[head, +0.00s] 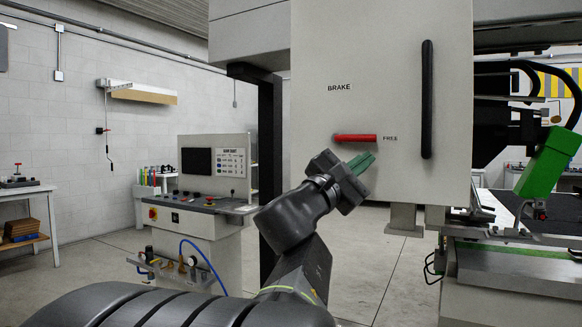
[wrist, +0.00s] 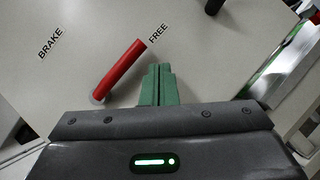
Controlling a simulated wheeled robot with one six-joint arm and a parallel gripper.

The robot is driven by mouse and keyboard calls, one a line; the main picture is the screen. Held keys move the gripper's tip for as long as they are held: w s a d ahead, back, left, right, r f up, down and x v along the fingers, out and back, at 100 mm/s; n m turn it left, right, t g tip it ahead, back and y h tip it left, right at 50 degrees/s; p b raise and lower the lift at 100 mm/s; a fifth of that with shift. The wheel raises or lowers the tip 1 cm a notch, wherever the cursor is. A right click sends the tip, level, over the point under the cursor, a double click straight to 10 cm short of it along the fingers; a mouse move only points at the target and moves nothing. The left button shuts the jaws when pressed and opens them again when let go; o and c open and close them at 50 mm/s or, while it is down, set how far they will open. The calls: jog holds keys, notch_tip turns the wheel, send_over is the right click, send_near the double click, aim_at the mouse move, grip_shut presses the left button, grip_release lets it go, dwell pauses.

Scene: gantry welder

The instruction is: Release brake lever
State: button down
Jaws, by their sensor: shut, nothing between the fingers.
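The red brake lever (head: 355,138) is on the pale machine cabinet in the head view. It lies level, its right end beside the FREE label (head: 390,138); the BRAKE label (head: 339,88) is above it. In the wrist view the red lever (wrist: 119,70) is just left of my gripper (wrist: 157,68), with its tip by the FREE label. My gripper's green fingers are shut together and empty. In the head view my gripper (head: 364,160) is just below the lever's right part. I cannot tell whether they touch.
A black vertical handle (head: 427,99) is on the cabinet right of the lever. A green welding part (head: 548,162) stands at the right. A control console (head: 190,222) stands at the left behind my arm. Open floor lies between the console and the machine.

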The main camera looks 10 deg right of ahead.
jog(key=f+b, duration=0.2)
jog(key=f, duration=0.1)
jog(key=shift+s+a, duration=0.1)
jog(key=shift+s, duration=0.1)
jog(key=s+a+f, duration=0.4)
jog(key=s+f, duration=0.1)
jog(key=s, duration=0.2)
jog(key=shift+a, duration=0.35)
jog(key=w+d+r+p, duration=0.1)
jog(key=w+d+r, duration=0.4)
jog(key=w+r, duration=0.15)
jog(key=w+a+m+g+p, duration=0.3)
jog(key=w+a+m+p, duration=0.2)
jog(key=p, duration=1.2)
jog(key=shift+a+f+y, duration=0.25)
jog(key=shift+f+y, duration=0.15)
jog(key=shift+f, duration=0.05)
jog(key=shift+s+f+b, duration=0.1)
jog(key=shift+f+b, duration=0.05)
jog(key=shift+b, duration=0.15)
